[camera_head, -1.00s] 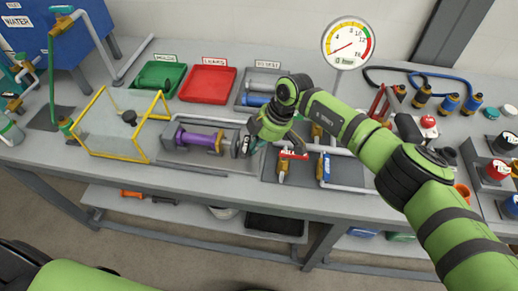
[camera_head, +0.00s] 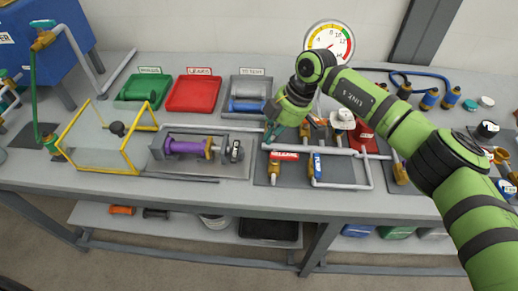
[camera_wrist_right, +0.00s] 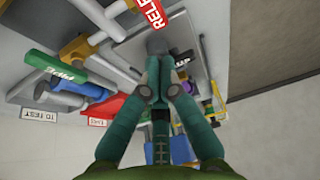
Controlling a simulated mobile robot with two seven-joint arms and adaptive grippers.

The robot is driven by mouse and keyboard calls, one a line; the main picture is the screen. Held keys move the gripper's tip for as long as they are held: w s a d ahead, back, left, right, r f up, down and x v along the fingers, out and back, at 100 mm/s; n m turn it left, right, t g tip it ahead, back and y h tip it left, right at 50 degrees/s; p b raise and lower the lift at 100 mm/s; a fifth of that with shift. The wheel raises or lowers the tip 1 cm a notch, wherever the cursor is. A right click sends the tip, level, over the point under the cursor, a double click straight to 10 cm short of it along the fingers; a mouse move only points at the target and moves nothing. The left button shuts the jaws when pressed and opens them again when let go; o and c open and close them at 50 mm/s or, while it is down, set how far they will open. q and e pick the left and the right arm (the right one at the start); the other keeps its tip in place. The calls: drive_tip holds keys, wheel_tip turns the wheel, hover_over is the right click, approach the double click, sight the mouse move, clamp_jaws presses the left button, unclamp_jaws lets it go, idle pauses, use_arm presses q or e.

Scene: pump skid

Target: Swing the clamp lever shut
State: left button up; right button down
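A purple cylinder (camera_head: 187,146) lies in a grey fixture (camera_head: 218,172) on the bench, with a brass-coloured piece and a dark upright piece (camera_head: 235,151) at its right end. I cannot tell for sure which part is the clamp lever, or how far it is turned. My right gripper (camera_head: 270,132) is above the bench, right of the dark piece and apart from it. In the right wrist view its teal fingers (camera_wrist_right: 158,75) are together, with nothing clearly held between them. The purple part also shows there (camera_wrist_right: 205,104). My left gripper is out of view.
A red-tagged valve (camera_head: 284,156) and a blue handle (camera_head: 317,165) stand on pipework right of the fixture. A yellow frame guard (camera_head: 132,170) is on the left. Behind are a green tray (camera_head: 127,104), a red tray (camera_head: 193,108) and a grey tray (camera_head: 236,116). A gauge (camera_head: 329,43) rises behind.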

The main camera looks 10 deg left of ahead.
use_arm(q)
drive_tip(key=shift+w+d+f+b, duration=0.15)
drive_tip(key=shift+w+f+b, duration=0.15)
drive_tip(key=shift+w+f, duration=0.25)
use_arm(e)
drive_tip(key=v, duration=0.3)
